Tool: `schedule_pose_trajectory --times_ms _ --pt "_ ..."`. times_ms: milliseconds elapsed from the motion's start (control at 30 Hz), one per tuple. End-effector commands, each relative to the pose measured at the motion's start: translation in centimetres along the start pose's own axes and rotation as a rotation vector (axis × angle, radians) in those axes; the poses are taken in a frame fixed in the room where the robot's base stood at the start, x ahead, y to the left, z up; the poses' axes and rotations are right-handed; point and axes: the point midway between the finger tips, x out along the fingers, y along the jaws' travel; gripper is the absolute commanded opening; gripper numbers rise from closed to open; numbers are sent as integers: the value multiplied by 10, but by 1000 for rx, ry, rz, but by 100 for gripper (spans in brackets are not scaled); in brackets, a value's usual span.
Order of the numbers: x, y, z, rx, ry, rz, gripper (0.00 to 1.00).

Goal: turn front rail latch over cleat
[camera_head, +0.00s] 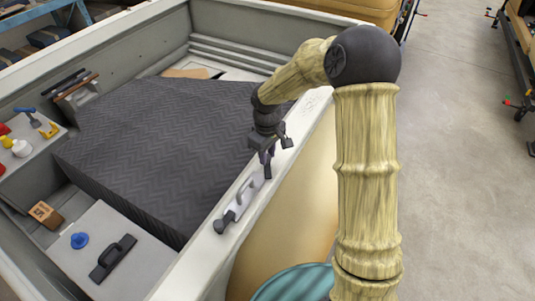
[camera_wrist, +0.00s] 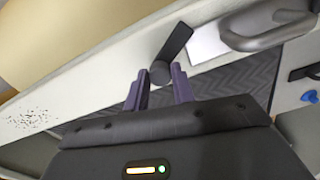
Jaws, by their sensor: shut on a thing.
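The latch (camera_wrist: 176,43) is a dark flat bar with a round knob at one end, on the pale rail (camera_wrist: 100,62) in the wrist view. My gripper (camera_wrist: 160,80) has its two purple fingers on either side of the knob and is shut on the latch. In the head view my gripper (camera_head: 268,172) points down at the rail (camera_head: 190,262), and the fingers hide most of the latch. A grey bar handle (camera_wrist: 265,38) and a flat white plate (camera_wrist: 207,42) are beside the latch. I cannot tell which part is the cleat.
Farther along the rail is a dark fitting (camera_head: 222,223). Inside the shell are a dark ribbed mat (camera_head: 165,140), a black handle (camera_head: 112,258), a blue knob (camera_head: 79,240) and a brown block (camera_head: 45,213). The floor (camera_head: 460,150) at right is clear.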

Motion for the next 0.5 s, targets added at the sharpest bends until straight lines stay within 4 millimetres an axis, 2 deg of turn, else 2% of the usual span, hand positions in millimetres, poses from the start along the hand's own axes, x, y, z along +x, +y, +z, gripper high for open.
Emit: schedule_pose_trajectory --times_ms 500 --pt "2 0 -2 370 5 2 2"
